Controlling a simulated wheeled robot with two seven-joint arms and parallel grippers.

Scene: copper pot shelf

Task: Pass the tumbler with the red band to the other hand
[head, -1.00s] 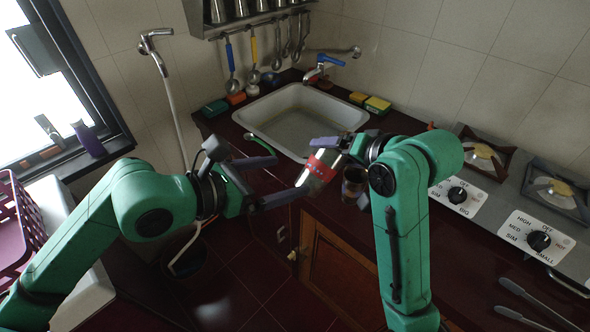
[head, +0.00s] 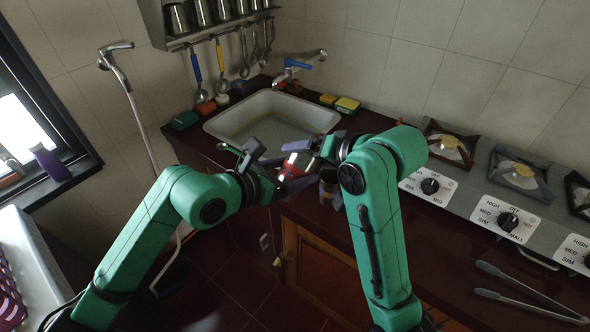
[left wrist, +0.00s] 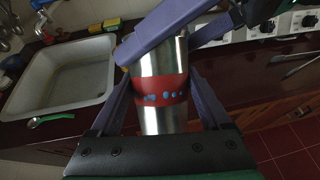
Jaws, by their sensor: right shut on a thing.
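The steel tumbler with the red band (head: 298,163) is held above the counter's front edge. My right gripper (head: 310,150) is shut on it; its purple fingers cross the tumbler's upper part in the left wrist view. My left gripper (head: 279,168) is open, with its fingers on either side of the tumbler. In the left wrist view the tumbler (left wrist: 160,88) stands between these fingers, with blue marks on its red band. The fingertips are close to its sides; whether they touch is hard to tell.
The sink (head: 215,128) lies behind. Sponges (head: 346,105), stove burners (head: 452,146) and tongs (head: 530,293) are around the counter. Open floor lies in front of the cabinet.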

